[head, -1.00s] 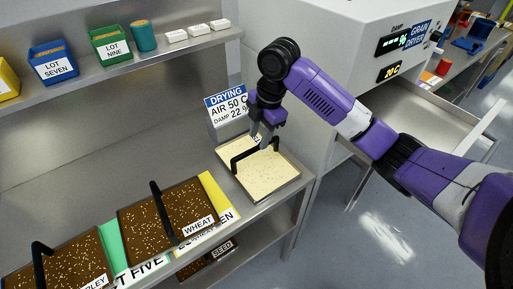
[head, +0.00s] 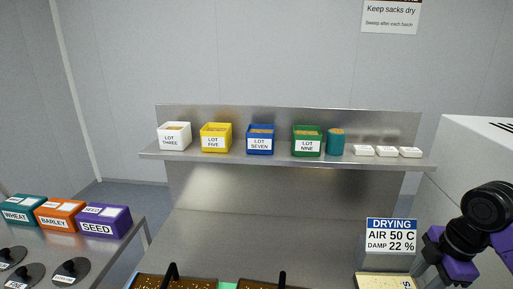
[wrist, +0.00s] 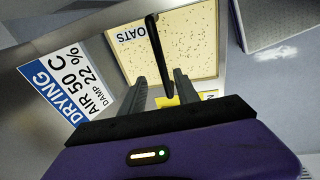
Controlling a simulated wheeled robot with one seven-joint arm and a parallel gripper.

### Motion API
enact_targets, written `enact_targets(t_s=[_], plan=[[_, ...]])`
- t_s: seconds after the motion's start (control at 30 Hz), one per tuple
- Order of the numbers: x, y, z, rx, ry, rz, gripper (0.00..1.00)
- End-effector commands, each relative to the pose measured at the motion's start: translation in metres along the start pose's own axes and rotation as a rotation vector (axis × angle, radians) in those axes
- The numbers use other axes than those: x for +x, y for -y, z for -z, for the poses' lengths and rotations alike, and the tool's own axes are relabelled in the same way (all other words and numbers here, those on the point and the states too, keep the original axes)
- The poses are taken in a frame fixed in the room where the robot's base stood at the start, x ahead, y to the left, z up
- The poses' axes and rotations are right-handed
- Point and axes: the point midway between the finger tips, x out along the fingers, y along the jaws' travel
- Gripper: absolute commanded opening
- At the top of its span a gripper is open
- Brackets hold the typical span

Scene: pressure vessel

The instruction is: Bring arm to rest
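My gripper (wrist: 160,80) is open, its two fingers apart in the wrist view. The black bar handle (wrist: 155,45) of the tray labelled OATS (wrist: 200,40) shows between the fingers; I cannot tell how near they are to it. The tray is filled with pale, speckled grain. In the head view, my gripper (head: 426,270) is at the lower right, beside the oats tray (head: 378,283), which the bottom edge cuts off. Part of my arm is out of view at the right.
A blue and white drying sign (head: 391,235) stands close behind the tray. A shelf (head: 290,161) holds several lot bins and white blocks. Brown grain trays (head: 178,282) with black handles line the bench front. A white dryer (head: 480,150) stands at the right, seed boxes (head: 97,221) at the left.

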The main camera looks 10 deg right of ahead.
Motion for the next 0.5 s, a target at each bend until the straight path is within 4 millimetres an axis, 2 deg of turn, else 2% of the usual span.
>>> enact_targets(t_s=[0.13,0.27,0.37,0.5], plan=[[-0.004,-0.031,0.010,0.099,-0.043,-0.131,0.38],[-0.027,-0.076,0.023,0.211,-0.123,-0.342,0.38],[-0.044,-0.103,0.041,0.307,-0.235,-0.494,0.38],[-0.070,-0.131,0.081,0.441,-0.450,-0.686,0.38]])
